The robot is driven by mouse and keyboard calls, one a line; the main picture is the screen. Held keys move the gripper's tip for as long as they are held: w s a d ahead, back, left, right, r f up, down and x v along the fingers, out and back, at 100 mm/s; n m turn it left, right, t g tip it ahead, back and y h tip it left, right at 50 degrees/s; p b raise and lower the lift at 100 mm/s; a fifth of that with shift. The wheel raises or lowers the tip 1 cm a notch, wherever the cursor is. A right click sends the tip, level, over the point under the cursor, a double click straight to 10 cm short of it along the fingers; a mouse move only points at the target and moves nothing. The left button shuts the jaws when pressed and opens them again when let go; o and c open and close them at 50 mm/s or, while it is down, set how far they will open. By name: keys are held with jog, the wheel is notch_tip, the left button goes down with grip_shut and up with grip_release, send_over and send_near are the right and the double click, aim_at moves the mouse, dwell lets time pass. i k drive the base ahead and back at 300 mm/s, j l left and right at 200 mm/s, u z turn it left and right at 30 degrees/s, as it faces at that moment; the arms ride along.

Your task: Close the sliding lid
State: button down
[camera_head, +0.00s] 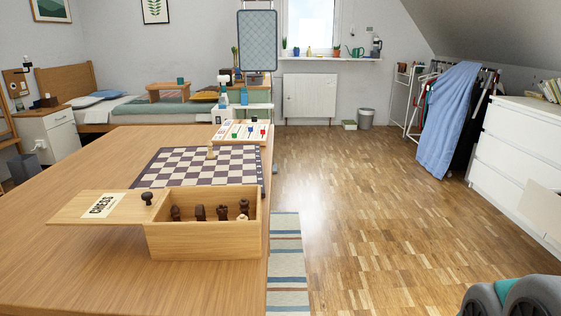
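A wooden box (204,242) stands on the table near its right edge. Its sliding lid (88,210) is slid out far to the left, marked "CHESS", with a dark round knob (147,198) near its right end. The box's top is mostly uncovered. Several dark chess pieces (200,212) and a pale one (242,218) show inside. Part of my own body, grey with a teal patch, shows at the bottom right; I cannot make out gripper fingers there.
A chessboard (200,164) with a pale piece (211,152) on it lies behind the box. A tray with coloured pieces (242,132) is farther back. The table (60,262) is bare in front and left. Floor right of the table is open, with a striped rug (288,255) alongside.

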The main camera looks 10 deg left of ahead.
aim_at(119, 207)
jog(key=u, duration=1.85)
jog(key=k+j, duration=0.1)
jog(key=i+l, duration=0.1)
